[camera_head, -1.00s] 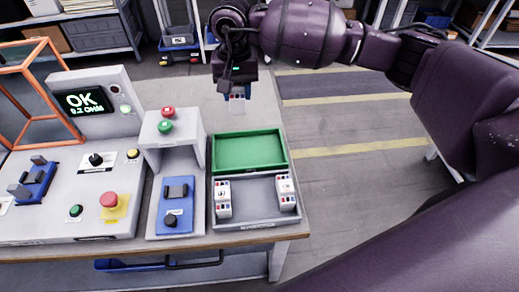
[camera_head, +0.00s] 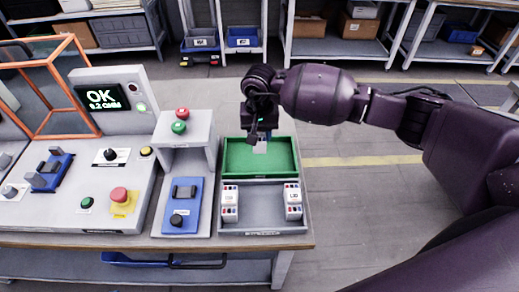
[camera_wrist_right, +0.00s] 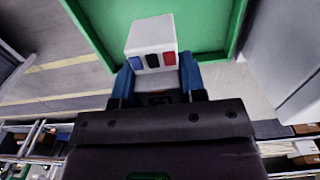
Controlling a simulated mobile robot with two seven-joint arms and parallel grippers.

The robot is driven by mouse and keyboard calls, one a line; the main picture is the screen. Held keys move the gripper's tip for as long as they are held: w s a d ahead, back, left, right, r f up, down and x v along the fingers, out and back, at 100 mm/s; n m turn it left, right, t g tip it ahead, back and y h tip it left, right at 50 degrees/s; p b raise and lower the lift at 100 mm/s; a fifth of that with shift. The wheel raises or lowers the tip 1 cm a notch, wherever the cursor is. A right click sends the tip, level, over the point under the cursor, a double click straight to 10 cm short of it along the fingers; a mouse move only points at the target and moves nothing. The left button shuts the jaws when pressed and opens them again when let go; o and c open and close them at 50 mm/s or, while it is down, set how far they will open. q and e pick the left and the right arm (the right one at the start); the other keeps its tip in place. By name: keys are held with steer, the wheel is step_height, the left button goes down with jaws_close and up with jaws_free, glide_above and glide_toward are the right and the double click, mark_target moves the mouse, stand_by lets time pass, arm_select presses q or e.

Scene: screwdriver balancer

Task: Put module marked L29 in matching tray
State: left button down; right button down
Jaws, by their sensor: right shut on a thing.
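My right gripper (camera_head: 262,136) is shut on a small white module (camera_wrist_right: 152,38) with blue, black and red terminals. In the head view the held module (camera_head: 261,147) hangs over the far part of the green tray (camera_head: 232,158). In the right wrist view it sits between the blue fingers, with the green tray (camera_wrist_right: 222,55) behind it. Its marking is not readable. The green tray looks empty otherwise. The grey tray (camera_head: 262,220) in front holds two white modules, one at the left (camera_head: 230,204) and one at the right (camera_head: 293,202). My left gripper is not in view.
Left of the trays stand a blue fixture (camera_head: 182,205), a grey stand with red and green buttons (camera_head: 182,127) and a test console with an OK screen (camera_head: 103,98). An orange frame (camera_head: 40,85) rises at the far left. Shelves stand at the back.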

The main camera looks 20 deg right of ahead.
step_height(320, 180, down, 6)
steer(key=shift+f, duration=0.5)
steer(key=shift+f, duration=0.2)
steer(key=c, duration=0.7)
jaws_free()
steer(key=shift+r, duration=0.25)
step_height(320, 180, up, 12)
steer(key=shift+f, duration=0.1)
